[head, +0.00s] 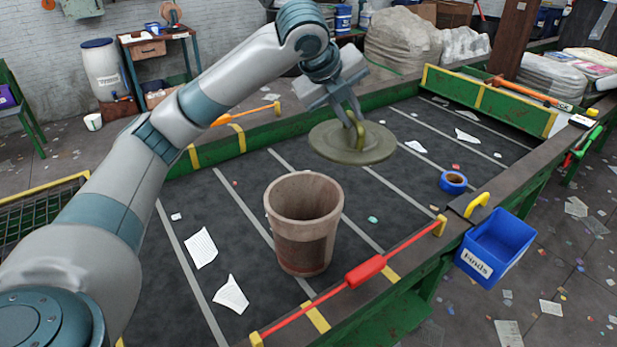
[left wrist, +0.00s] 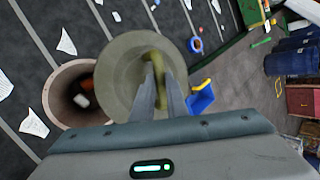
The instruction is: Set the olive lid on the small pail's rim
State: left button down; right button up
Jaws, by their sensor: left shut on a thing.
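The olive lid (head: 330,146) is a round disc with a yellowish handle (head: 359,131) on top. My left gripper (head: 352,122) is shut on that handle and holds the lid above the belt, roughly level. The small pail (head: 303,240) stands upright and open on the belt, brownish with a darker band. In the head view the lid is above and to the right of the pail, apart from its rim. In the left wrist view the lid (left wrist: 122,75) covers part of the pail (left wrist: 55,95), and some small items show inside the pail. My right gripper is not in view.
The dark belt (head: 240,215) carries paper scraps and a blue tape roll (head: 453,182). A red-handled cord (head: 365,270) runs along the near edge. A blue bin (head: 492,248) labelled "Finds" hangs at the right edge. Belt around the pail is mostly clear.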

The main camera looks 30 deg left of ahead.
aim_at(331, 142)
pick_arm(q)
jog(key=shift+w+a+r, duration=0.2)
jog(key=shift+a+r, duration=0.05)
jog(key=shift+r, duration=0.05)
jog(key=shift+s+d+r, duration=0.1)
jog(key=shift+s+r, duration=0.15)
jog(key=shift+s+a+f, duration=0.1)
jog(key=shift+a+f, duration=0.1)
jog(key=shift+f, duration=0.05)
jog(key=s+a+f, duration=0.1)
jog(key=s+a+f+p, duration=0.1)
jog(key=shift+s, duration=0.35)
jog(key=s+a+f+p, duration=0.2)
jog(key=s+a+f, duration=0.2)
jog(key=s, duration=0.2)
jog(key=shift+s+f, duration=0.35)
jog(key=shift+s, duration=0.05)
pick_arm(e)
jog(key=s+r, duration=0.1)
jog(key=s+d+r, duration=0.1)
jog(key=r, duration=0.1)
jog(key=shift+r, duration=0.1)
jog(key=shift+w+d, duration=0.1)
